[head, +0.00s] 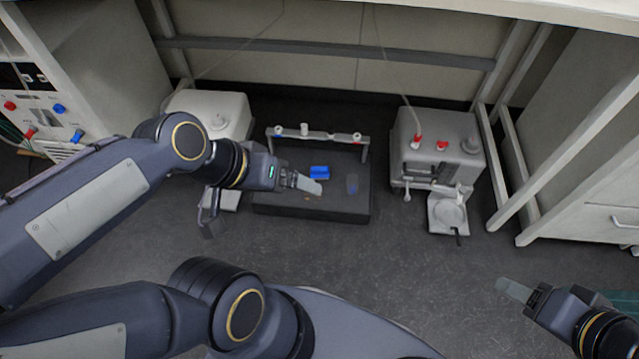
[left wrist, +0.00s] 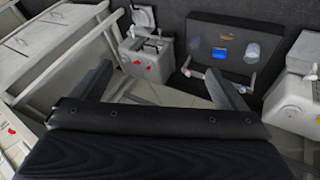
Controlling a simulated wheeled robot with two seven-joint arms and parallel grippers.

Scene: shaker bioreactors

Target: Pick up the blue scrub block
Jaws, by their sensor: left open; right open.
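The blue scrub block (head: 320,172) lies on a dark low platform (head: 290,205) in the middle of the head view. In the left wrist view the blue block (left wrist: 220,53) shows beyond my fingers. My left gripper (head: 304,184) is open, its pale fingertip just in front of and left of the block in the head view. No contact can be made out. In the left wrist view my left gripper (left wrist: 160,88) has its fingers wide apart with nothing between them. My right gripper (head: 514,289) is open and empty at the lower right, far from the block.
A rail (head: 320,136) with small vials stands along the back of the platform. A grey device with red caps (head: 437,145) stands to its right, a white device (head: 217,110) to its left. A dark flat patch (head: 352,184) lies right of the block. The floor in front is clear.

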